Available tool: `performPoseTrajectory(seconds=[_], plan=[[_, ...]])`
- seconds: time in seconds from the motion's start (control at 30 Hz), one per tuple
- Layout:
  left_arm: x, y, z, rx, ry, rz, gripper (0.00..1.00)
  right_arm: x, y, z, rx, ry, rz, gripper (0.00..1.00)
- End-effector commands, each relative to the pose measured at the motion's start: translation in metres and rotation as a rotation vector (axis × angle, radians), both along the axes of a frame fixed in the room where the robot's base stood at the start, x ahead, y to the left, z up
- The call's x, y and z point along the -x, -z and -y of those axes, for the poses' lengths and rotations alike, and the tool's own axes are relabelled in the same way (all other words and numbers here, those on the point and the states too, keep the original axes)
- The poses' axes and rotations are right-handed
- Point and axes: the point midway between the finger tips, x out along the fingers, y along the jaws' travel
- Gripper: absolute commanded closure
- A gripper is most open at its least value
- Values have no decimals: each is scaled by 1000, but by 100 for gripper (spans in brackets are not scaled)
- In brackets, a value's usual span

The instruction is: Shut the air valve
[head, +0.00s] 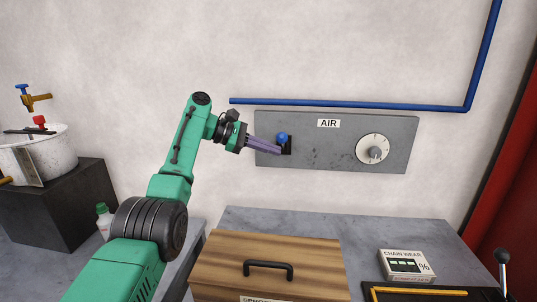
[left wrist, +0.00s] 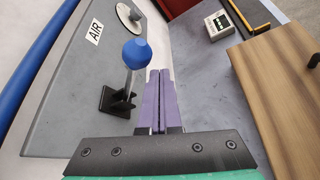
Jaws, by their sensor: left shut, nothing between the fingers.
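The air valve is a lever with a blue ball knob (head: 282,136) and a black slotted bracket (head: 288,146) on the left part of the grey panel labelled AIR (head: 325,150). In the left wrist view, the blue knob (left wrist: 137,53) sits on a thin stem rising from the bracket (left wrist: 117,100). My left gripper (head: 281,151) has purple fingers, shut and empty. Their tips lie just below the knob in the head view. In the left wrist view the fingertips (left wrist: 159,72) are right of the lever; whether they touch it is unclear. My right gripper is not visible.
A round white dial (head: 372,149) is on the panel's right. A blue pipe (head: 350,104) runs above the panel. Below stand a wooden box with a handle (head: 215,265) and a chain wear box (head: 406,265) on the grey bench (head: 330,222). A pot (head: 55,150) stands far left.

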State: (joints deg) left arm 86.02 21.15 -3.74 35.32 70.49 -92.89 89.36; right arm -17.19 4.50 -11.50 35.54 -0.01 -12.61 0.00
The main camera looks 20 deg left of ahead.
Motion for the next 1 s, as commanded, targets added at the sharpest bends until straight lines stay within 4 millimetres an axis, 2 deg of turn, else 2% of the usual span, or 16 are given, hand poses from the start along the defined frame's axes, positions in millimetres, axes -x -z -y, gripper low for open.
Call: performPoseTrajectory(seconds=[0.2, 0.83, 0.93, 1.0], plan=[[1, -11, 1, 0, 0, 1, 100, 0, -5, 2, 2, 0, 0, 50], [1, -16, 0, 2, -2, 6, 100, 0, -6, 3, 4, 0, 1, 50], [0, -12, 2, 2, -1, 4, 100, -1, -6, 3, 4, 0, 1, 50], [-3, -2, 5, 3, -1, 0, 100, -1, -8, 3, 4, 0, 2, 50]])
